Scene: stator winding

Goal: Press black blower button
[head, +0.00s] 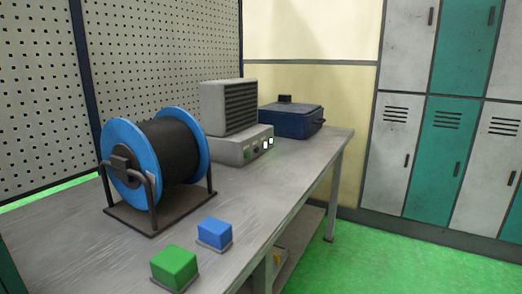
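A grey blower (228,108) with a dark slatted vent stands on the workbench, toward its back half. Its lower base (232,151) carries a row of small controls on the front face. A small dark control (256,149) sits in that row, beside two lit whitish-green ones (268,143). The controls are too small to tell exactly which is the black button or whether it is pressed. Neither of my grippers is in view.
The grey workbench (150,257) also holds a blue-flanged cable reel (170,150) left of the blower, a dark blue case (291,120) behind it, and green (174,267) and blue (214,232) blocks in front. Lockers (447,115) stand at right. Green floor (375,260) is clear.

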